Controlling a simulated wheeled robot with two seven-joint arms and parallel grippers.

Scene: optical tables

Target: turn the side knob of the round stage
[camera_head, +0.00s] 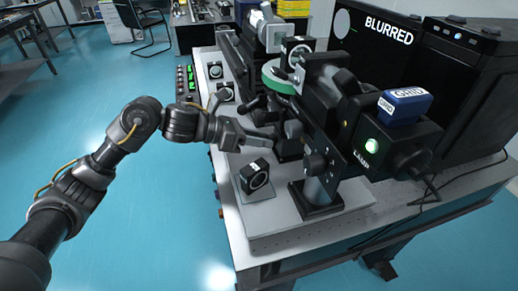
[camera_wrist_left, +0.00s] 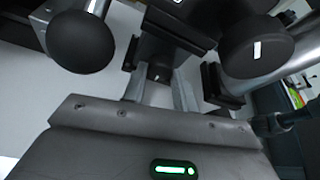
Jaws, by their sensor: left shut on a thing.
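My left gripper (camera_head: 274,140) reaches in from the left at the near side of the black optical instrument (camera_head: 325,95). In the left wrist view its two grey fingers (camera_wrist_left: 160,92) are shut on a small dark part, which I take to be the side knob (camera_wrist_left: 160,72). The knob is mostly hidden by the fingers. In the head view the round stage cannot be clearly told apart from the dark parts around the fingertips. My right gripper is not in view.
Two large dark round knobs (camera_wrist_left: 80,42) (camera_wrist_left: 256,47) flank the fingers. A green-rimmed disc (camera_head: 280,84) sits above the gripper. A square black mount (camera_head: 254,175) stands in front on the table (camera_head: 262,222). A lamp housing (camera_head: 385,140) is at right. Open blue floor lies left.

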